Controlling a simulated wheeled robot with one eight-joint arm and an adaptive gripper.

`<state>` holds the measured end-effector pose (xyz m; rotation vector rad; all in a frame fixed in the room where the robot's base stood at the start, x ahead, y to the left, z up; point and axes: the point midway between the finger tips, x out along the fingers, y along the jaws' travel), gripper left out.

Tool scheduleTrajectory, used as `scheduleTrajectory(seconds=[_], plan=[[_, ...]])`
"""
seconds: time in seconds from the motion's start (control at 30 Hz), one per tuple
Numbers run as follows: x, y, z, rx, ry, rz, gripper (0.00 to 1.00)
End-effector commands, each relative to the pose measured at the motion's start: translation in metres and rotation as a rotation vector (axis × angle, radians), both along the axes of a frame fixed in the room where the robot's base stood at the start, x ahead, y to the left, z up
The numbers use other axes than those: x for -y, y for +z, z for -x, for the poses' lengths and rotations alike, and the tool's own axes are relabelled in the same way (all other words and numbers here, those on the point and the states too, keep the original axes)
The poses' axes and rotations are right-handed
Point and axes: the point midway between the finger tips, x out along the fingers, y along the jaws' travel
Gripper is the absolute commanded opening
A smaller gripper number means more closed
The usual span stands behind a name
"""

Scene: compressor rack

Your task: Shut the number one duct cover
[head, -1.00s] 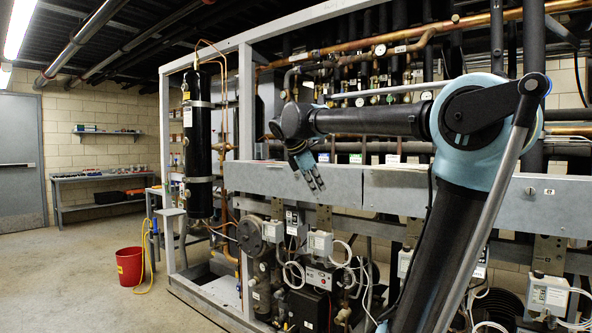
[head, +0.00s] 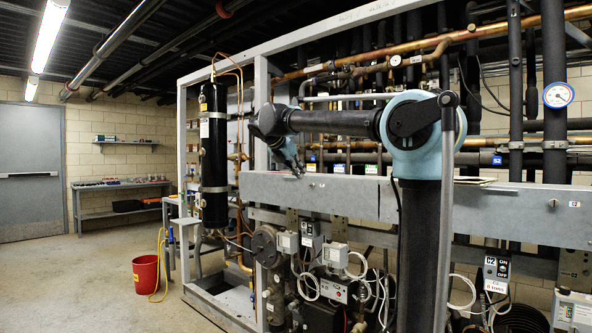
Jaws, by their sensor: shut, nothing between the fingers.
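A long grey metal duct (head: 330,195) runs across the front of the rack, with a vertical seam near the middle of its face. Its front panels look flat. I cannot tell which part is the number one cover or whether it stands open; no clear number one label shows. My gripper (head: 298,172) is shut and empty, pointing down at the duct's top edge, left of the seam. I cannot tell whether it touches the duct. My arm hides part of the duct right of the seam.
Pipes and valves fill the space behind and above the duct. Control boxes (head: 335,255) and cables hang below it. A black cylinder (head: 213,155) stands at the rack's left end. A red bucket (head: 146,274) is on the floor, which is open at left.

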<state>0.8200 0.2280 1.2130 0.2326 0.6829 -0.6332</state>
Motion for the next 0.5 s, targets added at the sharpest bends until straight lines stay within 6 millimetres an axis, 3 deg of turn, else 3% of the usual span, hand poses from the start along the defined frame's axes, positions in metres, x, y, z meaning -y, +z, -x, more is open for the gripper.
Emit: scheduleTrajectory(seconds=[0.27,0.5], plan=[[0.024,-0.032,-0.029,0.001,-0.003,-0.001,0.00],[0.041,-0.027,-0.052,0.001,-0.003,-0.001,0.00]])
